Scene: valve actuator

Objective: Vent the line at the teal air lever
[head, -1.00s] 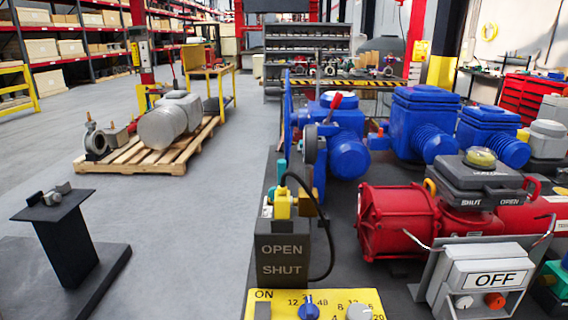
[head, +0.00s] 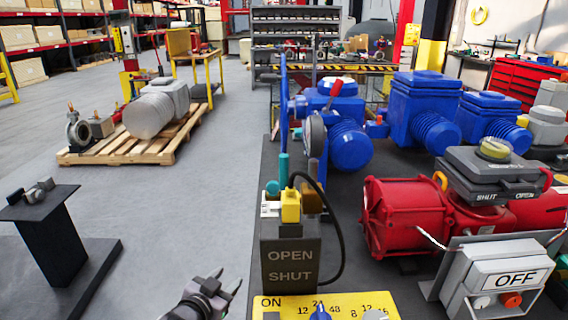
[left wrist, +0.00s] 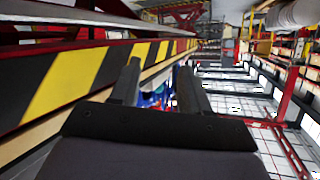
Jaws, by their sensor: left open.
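The teal lever (head: 283,166) stands upright above the yellow block of a small valve unit on the dark bench, in the middle of the head view. A rounded teal part (head: 272,187) sits just left of its base. My left gripper (head: 228,280) is at the bottom of the head view, left of the bench edge, below and apart from the lever. It is open and empty. In the left wrist view its two fingers (left wrist: 158,88) stand apart, and I cannot make out the lever there. My right gripper is in neither view.
A dark OPEN/SHUT box (head: 290,266) stands below the lever, with a black cable looping on its right. A yellow dial panel (head: 335,305) is in front. Blue actuators (head: 425,105) and a red one (head: 400,215) fill the bench rightward.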

